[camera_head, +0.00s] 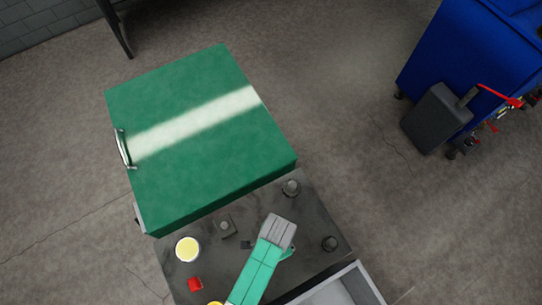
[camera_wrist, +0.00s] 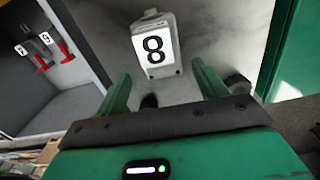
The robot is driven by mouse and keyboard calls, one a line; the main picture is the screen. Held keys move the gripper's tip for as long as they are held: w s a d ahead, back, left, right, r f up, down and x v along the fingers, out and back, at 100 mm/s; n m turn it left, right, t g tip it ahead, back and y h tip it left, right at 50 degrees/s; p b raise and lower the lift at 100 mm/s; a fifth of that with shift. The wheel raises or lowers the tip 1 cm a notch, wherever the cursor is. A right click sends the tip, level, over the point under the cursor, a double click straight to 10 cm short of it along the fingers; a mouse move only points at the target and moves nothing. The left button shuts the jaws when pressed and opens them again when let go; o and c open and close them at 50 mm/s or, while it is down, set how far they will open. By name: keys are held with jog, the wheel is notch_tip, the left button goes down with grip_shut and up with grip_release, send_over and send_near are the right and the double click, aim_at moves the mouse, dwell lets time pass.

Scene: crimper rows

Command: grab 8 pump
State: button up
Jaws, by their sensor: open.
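A pale grey pump (camera_wrist: 166,23) with a white "8" label (camera_wrist: 154,45) shows at the top centre of the wrist view. My gripper (camera_wrist: 160,71) has two green fingers, open and empty. In the wrist view the label lies between the fingertips, with a gap on each side. I cannot tell how far the pump is beyond them. In the head view a grey block (camera_head: 278,230) with a long green part (camera_head: 255,273) reaches over a dark panel (camera_head: 315,263). I cannot tell which part is pump and which is mine.
A green box (camera_head: 195,130) with a pale stripe stands beside the panel. Knobs (camera_head: 329,243), a yellow button (camera_head: 187,249) and a red button (camera_head: 195,284) sit on the panel. A grey tray (camera_head: 374,287) is at lower right. Red-handled items (camera_wrist: 42,62) stand left in the wrist view.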

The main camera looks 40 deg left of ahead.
notch_tip(320, 180, down, 7)
jog(key=shift+s+d+f, duration=0.1)
jog(key=shift+s+f, duration=0.05)
jog(key=shift+c, duration=0.4)
grip_shut()
